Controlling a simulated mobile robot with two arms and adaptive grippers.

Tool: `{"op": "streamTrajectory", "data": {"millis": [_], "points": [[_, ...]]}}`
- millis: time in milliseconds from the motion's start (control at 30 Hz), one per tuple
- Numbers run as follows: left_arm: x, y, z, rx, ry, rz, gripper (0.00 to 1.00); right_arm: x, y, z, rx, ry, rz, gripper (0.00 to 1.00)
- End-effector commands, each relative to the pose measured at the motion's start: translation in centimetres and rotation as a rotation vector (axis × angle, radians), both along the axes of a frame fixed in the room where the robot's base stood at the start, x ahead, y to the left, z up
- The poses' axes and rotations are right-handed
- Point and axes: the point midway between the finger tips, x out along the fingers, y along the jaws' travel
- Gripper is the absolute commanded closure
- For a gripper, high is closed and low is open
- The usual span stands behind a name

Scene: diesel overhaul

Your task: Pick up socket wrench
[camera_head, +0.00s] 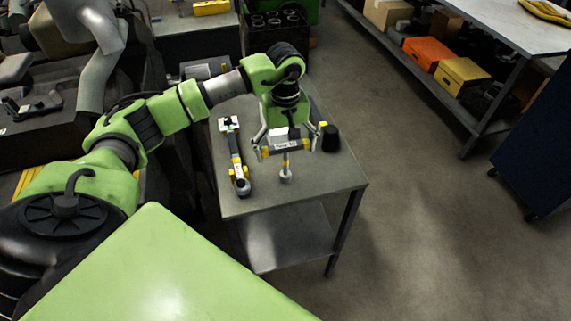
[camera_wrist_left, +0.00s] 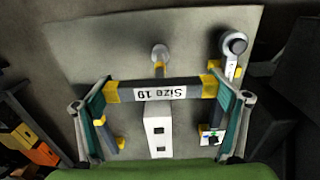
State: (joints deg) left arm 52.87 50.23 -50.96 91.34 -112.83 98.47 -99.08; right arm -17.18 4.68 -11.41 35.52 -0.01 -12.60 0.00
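The socket wrench (camera_head: 288,147) is a T-shaped tool with a dark crossbar, yellow sections near its ends and a white label. Its short shaft and round grey socket (camera_head: 286,177) point toward the table's front edge. In the left wrist view the crossbar (camera_wrist_left: 160,92) reads "Size 19". My left gripper (camera_head: 288,142) points down at it over the table. Its fingers are spread wide, one by each end of the crossbar, as the left wrist view (camera_wrist_left: 165,98) also shows. I cannot tell whether the pads touch it. My right gripper is not in view.
The grey table (camera_head: 330,180) also holds a long yellow-and-black wrench (camera_head: 236,160), a black cylinder (camera_head: 330,139) and a white block (camera_wrist_left: 157,133) beside the crossbar. A shelf with an orange box (camera_head: 427,54) stands at the right. The floor between is clear.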

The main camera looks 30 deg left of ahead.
Motion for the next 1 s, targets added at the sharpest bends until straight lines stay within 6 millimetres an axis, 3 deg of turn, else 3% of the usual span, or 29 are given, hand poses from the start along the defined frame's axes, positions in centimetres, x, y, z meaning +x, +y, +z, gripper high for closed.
{"op": "streamTrajectory", "data": {"millis": [367, 600, 867, 1000], "points": [[0.1, 0.0, 0.4, 0.000, -0.001, 0.000, 0.49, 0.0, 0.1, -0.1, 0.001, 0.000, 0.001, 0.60], [0.0, 0.1, 3.3, 0.002, -0.004, -0.001, 0.49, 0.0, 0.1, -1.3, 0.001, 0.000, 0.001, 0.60], [-5.1, 1.1, 9.0, 0.005, -0.007, -0.002, 0.49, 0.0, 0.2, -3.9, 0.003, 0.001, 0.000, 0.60], [-8.8, 1.8, 10.3, 0.005, -0.002, 0.000, 0.49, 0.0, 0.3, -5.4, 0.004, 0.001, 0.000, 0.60]]}}
